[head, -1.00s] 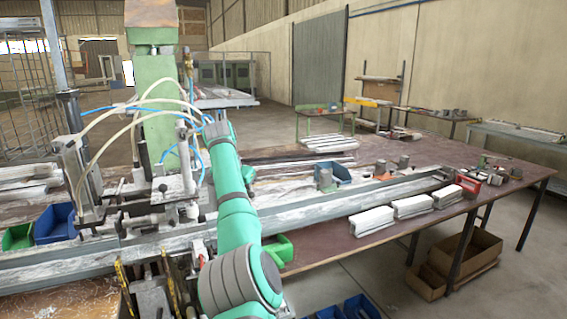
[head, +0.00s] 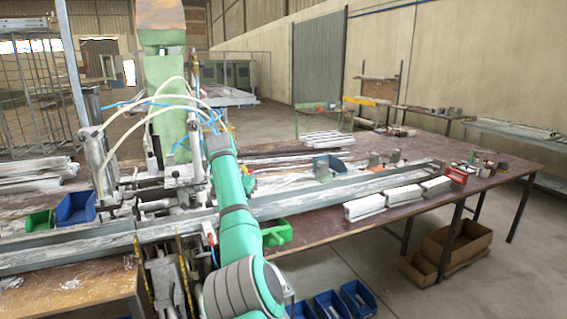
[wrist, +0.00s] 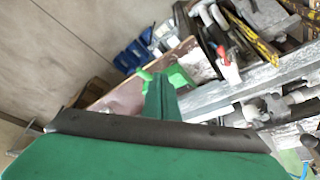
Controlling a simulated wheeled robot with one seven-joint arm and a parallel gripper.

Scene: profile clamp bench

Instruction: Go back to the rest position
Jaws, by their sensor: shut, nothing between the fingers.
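My gripper (wrist: 160,98) shows in the wrist view as a narrow dark green piece past a black-edged green body. It is shut and empty. In the head view my teal arm reaches up to the clamp machine, and the gripper itself is hidden there. The clamp machine (head: 172,110) has a green column, with white and blue hoses around it. A long grey metal profile (head: 320,195) lies along the bench beside the arm. In the wrist view, the grey rail (wrist: 265,75) passes to the right of the gripper.
Three pale blocks (head: 365,207) line the bench's front edge. A green bin (head: 277,233) is just right of my arm. Blue bins (head: 328,305) sit low in front, and cardboard boxes (head: 455,243) lie under the bench. The floor at lower right is clear.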

